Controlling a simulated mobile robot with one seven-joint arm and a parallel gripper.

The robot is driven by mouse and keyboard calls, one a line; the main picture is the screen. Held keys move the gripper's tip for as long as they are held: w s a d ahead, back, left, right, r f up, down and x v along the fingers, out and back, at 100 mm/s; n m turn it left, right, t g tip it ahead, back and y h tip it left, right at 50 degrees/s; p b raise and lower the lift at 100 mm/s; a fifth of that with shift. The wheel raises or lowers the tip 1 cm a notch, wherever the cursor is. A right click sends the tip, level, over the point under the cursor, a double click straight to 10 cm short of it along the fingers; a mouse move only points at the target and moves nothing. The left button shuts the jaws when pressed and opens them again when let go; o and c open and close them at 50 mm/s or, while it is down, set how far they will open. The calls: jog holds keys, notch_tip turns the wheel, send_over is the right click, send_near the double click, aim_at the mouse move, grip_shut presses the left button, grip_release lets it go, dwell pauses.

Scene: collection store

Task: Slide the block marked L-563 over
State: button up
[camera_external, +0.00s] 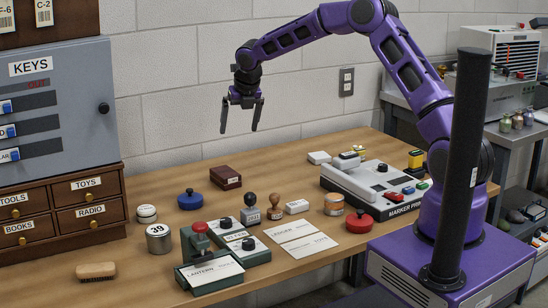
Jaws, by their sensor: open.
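No marking L-563 is readable in this view, so I cannot tell which block it is. A grey cabinet (60,70) labelled KEYS stands at the left. On its front are dark horizontal strips, each with a small blue block near the picture's left edge: an upper block (6,107), a middle block (10,132) and a lower block (14,155). The left ends of the strips are cut off. My gripper (240,128) is open and empty, pointing down in the air above the back of the table, well to the right of the cabinet.
The wooden table (130,258) holds stamps, tins, cards and a grey marker machine (345,181). The air between gripper and cabinet is clear.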

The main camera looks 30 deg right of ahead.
aim_at(230, 175)
jog(key=shift+w+f+n+y, duration=0.15)
jog(key=shift+f+n+y, duration=0.15)
jog(key=shift+f+n, duration=0.9)
jog(key=shift+r, duration=0.1)
jog(key=b+x, duration=0.1)
jog(key=x, duration=1.6)
jog(key=shift+w, duration=0.1)
jog(key=c, duration=1.4)
jog(key=shift+d+p, duration=0.95)
jog(key=shift+d, duration=9.1)
jog(key=o, duration=1.4)
